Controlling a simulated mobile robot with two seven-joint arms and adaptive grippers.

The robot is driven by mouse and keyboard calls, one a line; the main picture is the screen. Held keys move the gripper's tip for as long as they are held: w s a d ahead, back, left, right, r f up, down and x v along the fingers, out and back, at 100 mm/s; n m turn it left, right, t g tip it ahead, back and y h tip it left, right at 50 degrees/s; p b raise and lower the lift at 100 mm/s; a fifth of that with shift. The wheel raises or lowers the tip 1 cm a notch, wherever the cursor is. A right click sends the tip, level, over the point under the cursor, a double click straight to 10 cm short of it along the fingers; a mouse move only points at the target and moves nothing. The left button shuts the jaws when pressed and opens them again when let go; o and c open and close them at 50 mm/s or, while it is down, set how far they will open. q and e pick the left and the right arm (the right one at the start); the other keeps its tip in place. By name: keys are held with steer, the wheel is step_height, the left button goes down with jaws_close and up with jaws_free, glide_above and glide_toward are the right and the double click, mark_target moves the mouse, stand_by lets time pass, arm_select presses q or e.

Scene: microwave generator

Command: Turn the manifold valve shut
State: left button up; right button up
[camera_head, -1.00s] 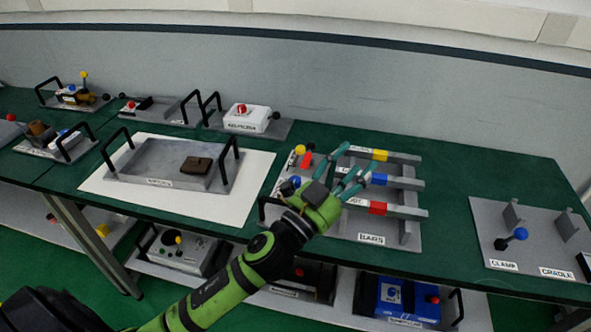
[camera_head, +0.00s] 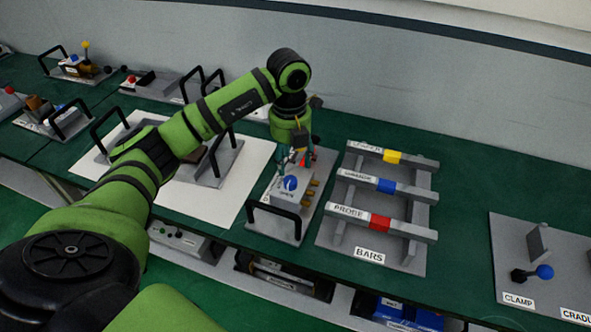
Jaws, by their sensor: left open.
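The manifold is a grey block (camera_head: 284,203) on a plate with a black handle at its front. It has a round blue valve knob (camera_head: 291,184) on top and brass fittings (camera_head: 311,190) on its right side. My left gripper (camera_head: 297,160) points down over the back part of this unit, just behind the blue knob. Its teal fingers are apart with nothing clearly held. A small red part (camera_head: 304,160) shows between or behind the fingers. I cannot tell whether the fingers touch anything. My right gripper is out of view.
A rack with three bars (camera_head: 388,187), marked yellow, blue and red, stands close on the right. A clamp and cradle plate (camera_head: 507,256) lies farther right. A grey tray on a white sheet (camera_head: 232,205) is partly behind my arm. The wall rises behind the table.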

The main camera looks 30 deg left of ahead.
mark_target(290, 181)
arm_select(q)
steer(key=shift+s+a+f, duration=0.15)
steer(key=shift+a+f, duration=0.05)
steer(key=shift+a, duration=0.05)
step_height(290, 181, down, 6)
steer(key=p, duration=0.2)
steer(key=shift+s+r+p, duration=0.1)
steer(key=shift+r+p, duration=0.1)
steer(key=shift+p, duration=0.2)
steer(key=shift+f, duration=0.35)
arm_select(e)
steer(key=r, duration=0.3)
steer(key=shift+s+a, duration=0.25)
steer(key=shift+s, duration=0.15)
